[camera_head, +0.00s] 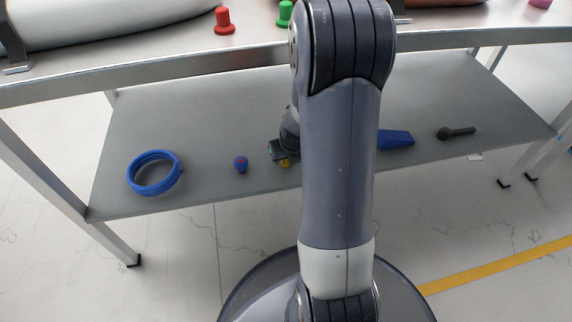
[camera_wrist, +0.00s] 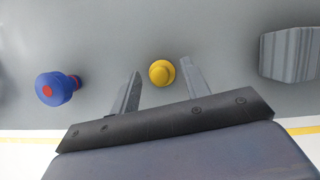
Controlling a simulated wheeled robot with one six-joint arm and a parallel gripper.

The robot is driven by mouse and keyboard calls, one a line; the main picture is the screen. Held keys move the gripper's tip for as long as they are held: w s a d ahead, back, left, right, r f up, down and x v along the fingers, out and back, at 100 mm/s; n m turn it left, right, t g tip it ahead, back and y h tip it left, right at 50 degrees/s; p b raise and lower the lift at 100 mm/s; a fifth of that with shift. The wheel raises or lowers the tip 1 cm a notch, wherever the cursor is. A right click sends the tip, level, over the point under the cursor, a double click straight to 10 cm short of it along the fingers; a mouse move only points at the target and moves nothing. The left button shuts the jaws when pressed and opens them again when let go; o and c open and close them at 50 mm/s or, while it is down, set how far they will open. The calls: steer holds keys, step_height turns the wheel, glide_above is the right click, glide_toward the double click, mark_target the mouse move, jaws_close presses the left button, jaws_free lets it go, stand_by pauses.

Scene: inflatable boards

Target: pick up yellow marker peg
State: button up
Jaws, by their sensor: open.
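The yellow marker peg (camera_wrist: 162,73) shows in the wrist view on the grey lower shelf, seen from above as a round knob on a wider base. My gripper (camera_wrist: 163,76) is open, with one finger to the left of the peg and one close to its right side. The peg lies near the fingertips and nearer the right finger; I cannot tell whether that finger touches it. In the head view only a small bit of the yellow peg (camera_head: 286,163) shows beneath my gripper, and my arm hides much of that area.
On the lower shelf (camera_head: 210,125) are a blue coil (camera_head: 154,173), a blue object with a red centre (camera_head: 240,163), a blue wedge (camera_head: 396,140) and a dark tool (camera_head: 456,133). The upper tabletop above holds a red peg (camera_head: 224,20) and a green peg (camera_head: 285,14).

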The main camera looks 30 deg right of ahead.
steer(key=shift+c, duration=0.5)
jaws_close()
steer(key=shift+r, duration=0.1)
